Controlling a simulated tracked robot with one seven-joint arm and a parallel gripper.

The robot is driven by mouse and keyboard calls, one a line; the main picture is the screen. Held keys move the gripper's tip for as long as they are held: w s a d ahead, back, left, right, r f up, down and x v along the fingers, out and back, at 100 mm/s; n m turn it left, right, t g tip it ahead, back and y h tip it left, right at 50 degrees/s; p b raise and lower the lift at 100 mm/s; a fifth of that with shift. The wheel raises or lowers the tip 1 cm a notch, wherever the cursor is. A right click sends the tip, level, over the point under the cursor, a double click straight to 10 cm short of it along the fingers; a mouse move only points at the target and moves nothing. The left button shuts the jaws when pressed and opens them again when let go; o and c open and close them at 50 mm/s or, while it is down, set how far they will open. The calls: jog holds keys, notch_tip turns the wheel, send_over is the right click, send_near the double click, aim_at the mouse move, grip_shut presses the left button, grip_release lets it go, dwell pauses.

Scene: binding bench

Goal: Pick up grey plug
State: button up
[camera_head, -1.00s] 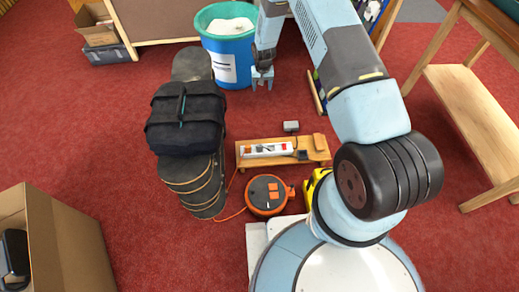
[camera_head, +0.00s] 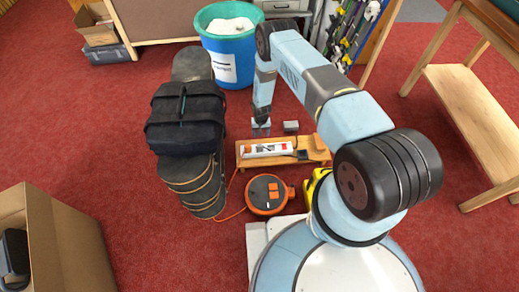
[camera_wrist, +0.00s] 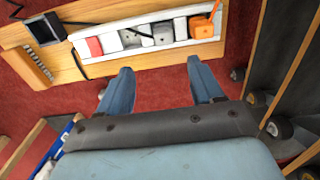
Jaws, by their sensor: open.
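A grey plug (camera_wrist: 163,33) appears to sit in the white power strip (camera_wrist: 178,39), between the red switch and an orange plug (camera_wrist: 203,25). The strip (camera_head: 265,150) lies on a low wooden bench in the head view, where the plug is too small to make out. My gripper (camera_head: 261,134) is just behind the strip, pointing down. In the wrist view my gripper (camera_wrist: 160,66) is open and empty, its fingers apart with the strip beyond their tips. The grey plug lies roughly in line with the gap between them.
A black adapter (camera_head: 302,154) sits on the bench's right side, and a grey block (camera_head: 291,126) is behind the bench. An orange cable reel (camera_head: 266,194) stands in front. Stacked skateboards (camera_head: 192,172) with a black bag (camera_head: 185,118) stand left. A blue bin (camera_head: 230,55) is behind.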

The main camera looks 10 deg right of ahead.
send_over(260, 145)
notch_tip(260, 145, down, 6)
jog(key=shift+w+d+r, duration=0.1)
jog(key=shift+d+r, duration=0.05)
jog(key=shift+a+f, duration=0.15)
jog(key=shift+f, duration=1.2)
jog(key=shift+a+f, duration=0.15)
jog(key=shift+f, duration=1.15)
jog(key=c, duration=1)
jog(key=shift+r, duration=0.1)
